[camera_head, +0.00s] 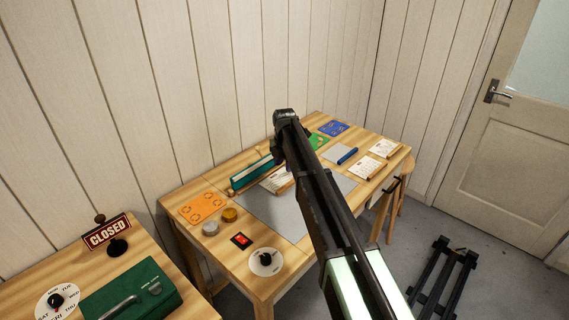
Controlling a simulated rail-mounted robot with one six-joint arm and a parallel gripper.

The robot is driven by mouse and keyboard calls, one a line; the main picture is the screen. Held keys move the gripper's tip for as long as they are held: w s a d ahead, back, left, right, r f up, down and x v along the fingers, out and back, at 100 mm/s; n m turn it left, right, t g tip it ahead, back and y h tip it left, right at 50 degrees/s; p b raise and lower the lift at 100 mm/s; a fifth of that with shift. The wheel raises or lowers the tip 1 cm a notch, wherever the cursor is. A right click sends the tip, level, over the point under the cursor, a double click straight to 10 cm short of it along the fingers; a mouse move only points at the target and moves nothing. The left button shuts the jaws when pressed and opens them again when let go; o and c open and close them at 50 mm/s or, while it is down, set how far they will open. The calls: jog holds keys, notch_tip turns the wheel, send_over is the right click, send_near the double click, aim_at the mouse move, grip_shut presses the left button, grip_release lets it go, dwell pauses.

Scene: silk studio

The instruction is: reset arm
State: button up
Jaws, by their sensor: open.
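My arm rises from the bottom right of the head view and crosses in front of the wooden table (282,284). Its dark far end is a joint above the back part of the table. I cannot make out any fingers there, so my gripper is not visible in this view. The arm hides part of the grey mat (258,212) and the tabletop to its right. No object is seen held.
A teal rack (250,173), orange card (203,207), red switch (241,240) and white dial (266,262) lie on the table. A green box (130,292) and CLOSED sign (107,232) stand on the left table. A door (515,150) is at right.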

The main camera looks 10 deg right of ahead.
dwell(0.3)
jog(key=s+d+m, duration=0.2)
jog(key=s+m, duration=0.6)
jog(key=s, duration=0.4)
jog(key=s+d+m, duration=0.3)
jog(key=s+m, duration=0.6)
jog(key=s, duration=0.4)
jog(key=s+d+m, duration=0.3)
jog(key=s+m, duration=0.6)
jog(key=s, duration=0.3)
jog(key=shift+s+d, duration=0.15)
jog(key=shift+s, duration=0.2)
jog(key=shift+r, duration=0.1)
